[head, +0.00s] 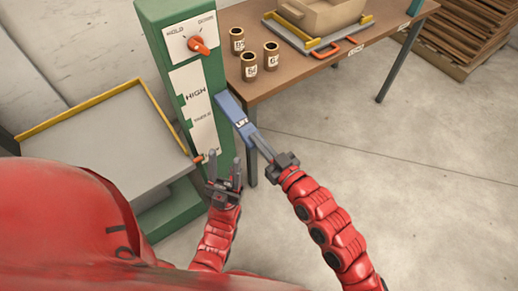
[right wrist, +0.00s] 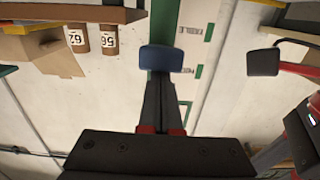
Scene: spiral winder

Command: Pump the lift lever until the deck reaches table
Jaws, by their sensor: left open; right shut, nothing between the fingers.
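The blue lift lever (head: 235,117), marked LIFT, sticks out from the green column (head: 172,60) and slopes down toward me. My right gripper (head: 264,149) is shut and empty, its fingertips at the lever's near end; contact is unclear. In the right wrist view the blue lever end (right wrist: 161,58) is right at the tips of the closed fingers (right wrist: 160,80). My left gripper (head: 224,164) is open and empty, fingers up, beside the column's foot. The grey deck (head: 100,135) with yellow rails sits lower than the brown table (head: 300,85). An orange pointer (head: 199,159) is near the scale's bottom mark.
An orange knob (head: 198,45) is on the column's top panel, which has a HOLD label. Several labelled brown cylinders (head: 249,66) and a tray (head: 320,45) holding a tan box (head: 325,15) are on the table. Pallets (head: 465,35) stand far right. Right floor is clear.

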